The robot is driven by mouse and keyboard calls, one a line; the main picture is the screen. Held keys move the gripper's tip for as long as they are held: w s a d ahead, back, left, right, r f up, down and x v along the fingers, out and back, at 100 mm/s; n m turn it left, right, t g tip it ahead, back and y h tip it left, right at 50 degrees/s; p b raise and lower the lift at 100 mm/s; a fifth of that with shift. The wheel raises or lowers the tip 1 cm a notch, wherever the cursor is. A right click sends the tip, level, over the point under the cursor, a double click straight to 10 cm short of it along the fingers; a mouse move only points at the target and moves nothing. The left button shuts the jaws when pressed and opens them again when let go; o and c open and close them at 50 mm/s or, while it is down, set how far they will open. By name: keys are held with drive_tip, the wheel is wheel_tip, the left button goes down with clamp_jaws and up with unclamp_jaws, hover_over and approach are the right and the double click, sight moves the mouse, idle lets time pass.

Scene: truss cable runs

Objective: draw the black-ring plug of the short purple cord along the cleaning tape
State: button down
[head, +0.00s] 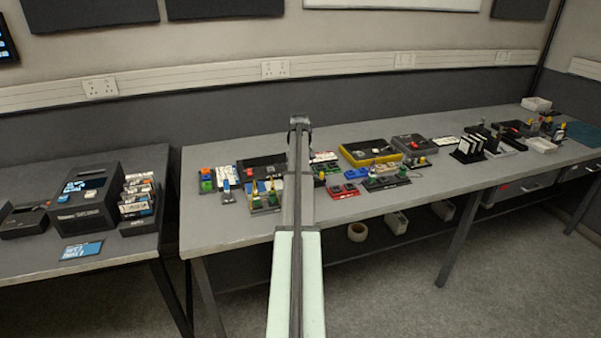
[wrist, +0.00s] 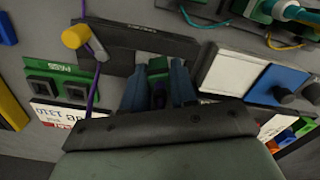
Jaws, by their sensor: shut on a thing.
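In the wrist view my gripper (wrist: 158,84) points into the bench gear. Its two blue-grey fingers are closed around a small dark and purple plug (wrist: 158,97), mostly hidden between them. I cannot make out its ring. A thin purple cord (wrist: 95,92) runs down from beside a yellow-capped part (wrist: 76,37) and passes behind my gripper's body. Just beyond the fingertips is a dark holder (wrist: 125,34) with a pale strip (wrist: 143,57), perhaps the cleaning tape; I cannot tell whether the plug touches it. In the head view my arm hides the fingertips.
A green PASS tray (wrist: 62,70) with black sockets lies left. White (wrist: 232,72) and blue (wrist: 277,84) panels lie right. A teal plug (wrist: 285,10) with a yellow cord is at upper right. The bench front (head: 225,232) is clear; a yellow-edged tray (head: 371,153) stands right of my arm.

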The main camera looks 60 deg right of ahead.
drive_tip(key=shift+w+a, duration=0.7)
idle(1.6)
drive_tip(key=shift+s+d, duration=1.4)
idle(3.3)
idle(0.3)
drive_tip(key=shift+r, duration=2.7)
